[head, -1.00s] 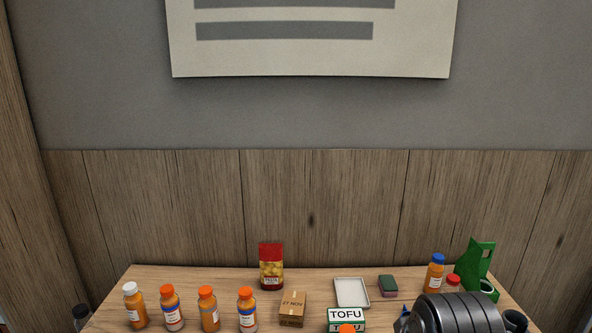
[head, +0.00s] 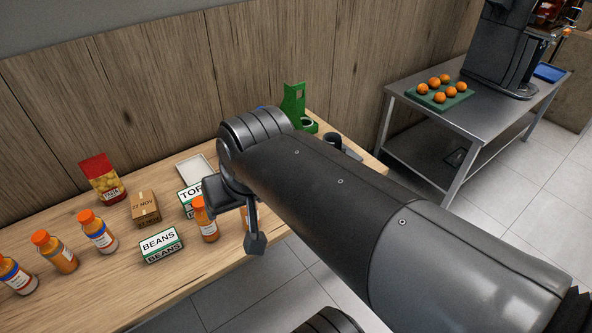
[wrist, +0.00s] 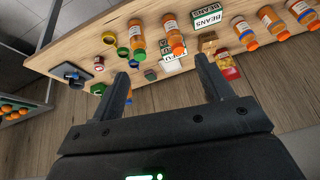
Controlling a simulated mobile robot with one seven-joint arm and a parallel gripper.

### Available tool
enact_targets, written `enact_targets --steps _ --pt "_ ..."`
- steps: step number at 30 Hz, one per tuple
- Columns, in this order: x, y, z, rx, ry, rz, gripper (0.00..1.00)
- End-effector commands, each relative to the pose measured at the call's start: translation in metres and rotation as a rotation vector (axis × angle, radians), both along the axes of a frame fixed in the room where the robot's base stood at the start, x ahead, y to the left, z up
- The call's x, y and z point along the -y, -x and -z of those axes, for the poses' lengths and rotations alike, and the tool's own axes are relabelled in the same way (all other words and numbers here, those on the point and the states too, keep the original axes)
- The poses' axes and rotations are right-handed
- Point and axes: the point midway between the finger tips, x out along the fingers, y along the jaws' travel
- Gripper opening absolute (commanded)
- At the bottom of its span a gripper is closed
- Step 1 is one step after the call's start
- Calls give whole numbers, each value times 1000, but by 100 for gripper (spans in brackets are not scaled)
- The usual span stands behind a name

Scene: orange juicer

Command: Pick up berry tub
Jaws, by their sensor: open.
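I cannot make out a berry tub for certain in either view. My gripper (head: 237,215) is open and empty, over the wooden table's right part near its front edge. In the wrist view my gripper (wrist: 161,72) has its two fingers apart, with the tabletop and its goods beyond them. My arm crosses the head view and hides part of the table's right end.
The wooden table (head: 95,300) holds several orange juice bottles (head: 98,232), a pasta bag (head: 103,180), a cardboard box (head: 145,208), a beans box (head: 161,246), a tofu box (head: 188,197) and a green stand (head: 294,104). A metal table (head: 480,130) with oranges stands right.

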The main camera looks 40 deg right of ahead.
Motion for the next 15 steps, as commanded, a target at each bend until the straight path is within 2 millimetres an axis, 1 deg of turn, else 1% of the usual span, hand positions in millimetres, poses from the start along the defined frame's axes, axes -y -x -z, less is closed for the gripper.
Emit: enact_targets --steps 1,8,15 --pt "4 -10 -1 -20 -40 60 72" --pt "32 -64 0 -124 -270 456 72" --pt "72 -121 16 -222 -462 902 72"
